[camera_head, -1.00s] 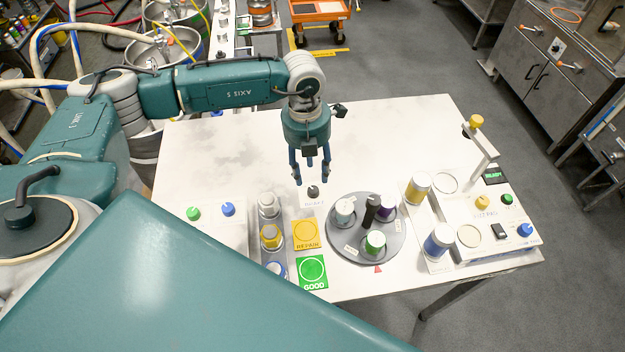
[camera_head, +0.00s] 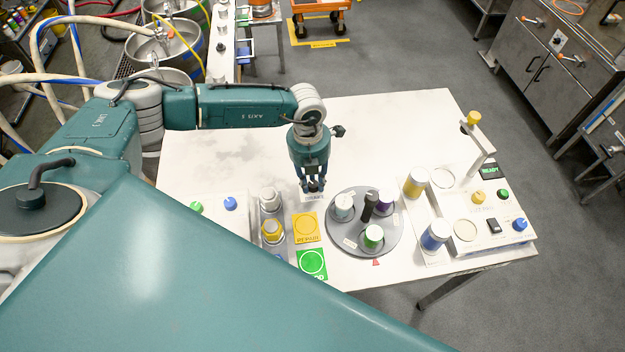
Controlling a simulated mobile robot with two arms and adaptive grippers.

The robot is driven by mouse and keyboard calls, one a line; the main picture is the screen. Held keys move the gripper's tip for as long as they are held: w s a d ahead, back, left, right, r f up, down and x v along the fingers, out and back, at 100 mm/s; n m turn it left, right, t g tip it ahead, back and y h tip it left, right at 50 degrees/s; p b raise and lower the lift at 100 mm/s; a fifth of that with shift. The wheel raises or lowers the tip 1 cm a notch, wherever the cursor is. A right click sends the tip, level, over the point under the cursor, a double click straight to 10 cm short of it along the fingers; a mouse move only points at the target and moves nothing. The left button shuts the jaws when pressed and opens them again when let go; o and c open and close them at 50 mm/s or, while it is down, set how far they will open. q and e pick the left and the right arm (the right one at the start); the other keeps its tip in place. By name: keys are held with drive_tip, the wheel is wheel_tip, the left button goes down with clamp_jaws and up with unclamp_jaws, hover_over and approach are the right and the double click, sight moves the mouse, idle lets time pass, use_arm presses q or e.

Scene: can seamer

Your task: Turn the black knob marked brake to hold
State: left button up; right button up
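The black brake knob (camera_head: 313,186) stands on the white table, behind the yellow repair pad, with its label plate (camera_head: 313,197) in front. My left gripper (camera_head: 313,188) points down right at it, its fingers on either side of the knob and hiding part of it. The fingers look apart, but I cannot tell whether they touch the knob. The label is too small to read clearly now. My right gripper is not in view.
A grey turntable (camera_head: 345,236) with cans and a black post stands just right of the knob. Left of the yellow pad (camera_head: 306,228) is a rack of cans (camera_head: 270,215). The seamer panel (camera_head: 500,225) is at the right. The table's back (camera_head: 390,125) is clear.

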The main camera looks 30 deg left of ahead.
use_arm(q)
clamp_jaws()
drive_tip(key=shift+f+b, duration=0.1)
drive_tip(key=shift+b, duration=0.2)
drive_tip(key=shift+f+m+b, duration=0.15)
drive_tip(key=shift+m+b, duration=0.75)
drive_tip(key=m+b, duration=0.9)
drive_tip(key=shift+m+g+b, duration=0.3)
drive_tip(key=shift+m+b, duration=0.85)
drive_tip(key=shift+m, duration=0.05)
drive_tip(key=shift+m+b, duration=0.35)
drive_tip(key=shift+m, duration=0.05)
drive_tip(key=shift+r, duration=0.2)
drive_tip(key=shift+a, duration=0.1)
